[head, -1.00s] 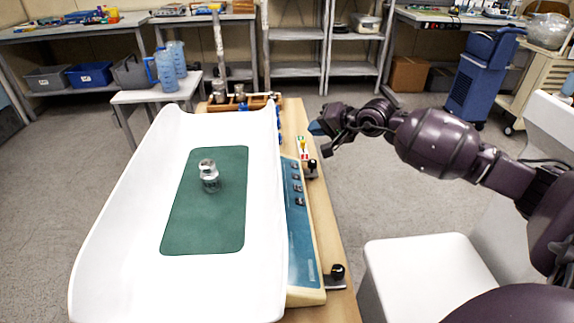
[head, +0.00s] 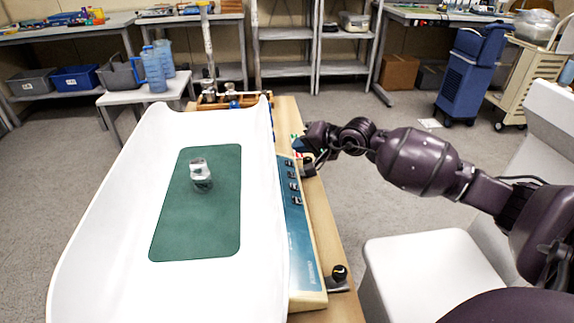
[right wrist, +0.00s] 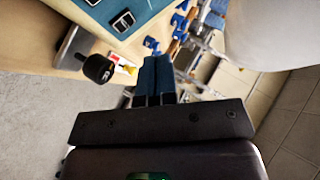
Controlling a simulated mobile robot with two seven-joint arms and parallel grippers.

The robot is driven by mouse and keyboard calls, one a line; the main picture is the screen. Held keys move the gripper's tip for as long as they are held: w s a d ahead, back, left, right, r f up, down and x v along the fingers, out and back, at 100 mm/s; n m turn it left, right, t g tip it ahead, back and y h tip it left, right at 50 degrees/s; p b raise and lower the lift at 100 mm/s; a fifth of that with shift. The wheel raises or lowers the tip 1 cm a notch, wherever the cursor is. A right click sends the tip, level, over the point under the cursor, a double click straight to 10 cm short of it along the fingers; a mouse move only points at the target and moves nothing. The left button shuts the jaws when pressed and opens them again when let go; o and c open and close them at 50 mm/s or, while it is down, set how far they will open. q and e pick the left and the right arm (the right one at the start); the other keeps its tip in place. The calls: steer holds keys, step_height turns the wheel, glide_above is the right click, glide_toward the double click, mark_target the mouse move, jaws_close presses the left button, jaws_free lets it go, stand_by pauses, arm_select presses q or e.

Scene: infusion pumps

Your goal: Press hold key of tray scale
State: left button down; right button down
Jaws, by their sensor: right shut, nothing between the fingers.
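The tray scale has a long white tray (head: 110,220) with a green mat (head: 195,228) in it. A small shiny jar-like object (head: 201,176) stands on the mat. A blue control panel (head: 300,245) runs along the tray's right side, with several dark keys (head: 293,187) near its far end. Key labels are too small to read. My right gripper (head: 299,145) is shut and empty by the panel's far end; contact cannot be told. In the right wrist view, its blue fingers (right wrist: 155,80) are together, apart from the keys (right wrist: 123,21) at upper left. My left gripper is out of view.
A black knob (head: 339,272) sits at the scale's near right corner; another (right wrist: 98,68) is close to my right fingers. A wooden rack (head: 235,102) stands behind the tray. A white stool (head: 425,265) is at right.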

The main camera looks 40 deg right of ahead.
mark_target(289, 164)
steer(key=shift+a+f, duration=0.15)
steer(key=shift+f, duration=0.5)
steer(key=shift+w+a+f, duration=0.2)
steer(key=shift+f, duration=0.2)
arm_select(q)
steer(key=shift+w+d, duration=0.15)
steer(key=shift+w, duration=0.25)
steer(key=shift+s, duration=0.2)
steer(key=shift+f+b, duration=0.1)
steer(key=shift+b, duration=0.2)
stand_by(0.5)
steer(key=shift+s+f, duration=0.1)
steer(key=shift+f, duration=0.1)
arm_select(e)
steer(key=shift+w+a+f, duration=0.1)
steer(key=shift+a+f, duration=0.05)
steer(key=shift+f, duration=0.25)
